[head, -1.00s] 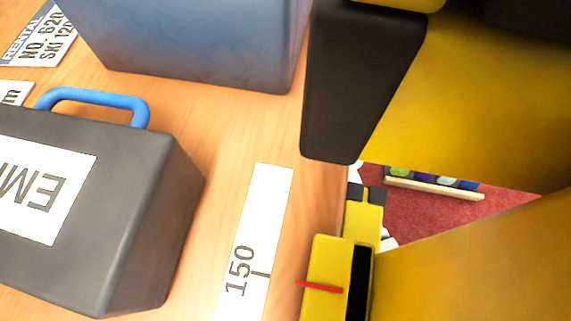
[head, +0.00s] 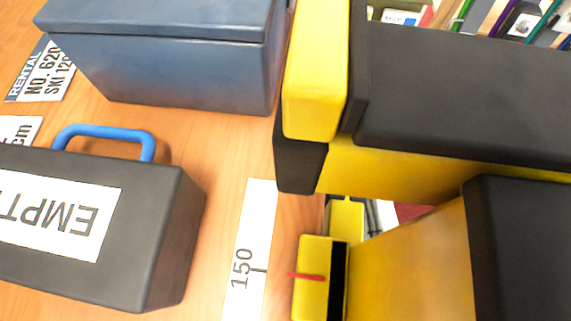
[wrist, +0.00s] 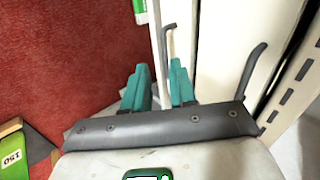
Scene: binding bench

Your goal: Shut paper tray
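In the wrist view my gripper (wrist: 158,92) shows two teal fingers with a gap between them. A white panel (wrist: 222,55) lies just beyond and to the right of the fingers. Dark grey curved bars (wrist: 249,72) stand out in front of it; one runs down close to the gap between the fingers. I cannot tell whether the fingers touch it. This white panel may be the paper tray's front, but its outline is cut off and I cannot tell how far out it is. In the head view my arm hides the gripper and the tray.
In the head view a blue-grey box (head: 185,62), a dark case (head: 150,245) labelled EMPTY and a white 150 strip (head: 250,240) are on the wooden bench (head: 215,160). Books (head: 490,20) show at top right. The wrist view shows red floor (wrist: 60,60) at left.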

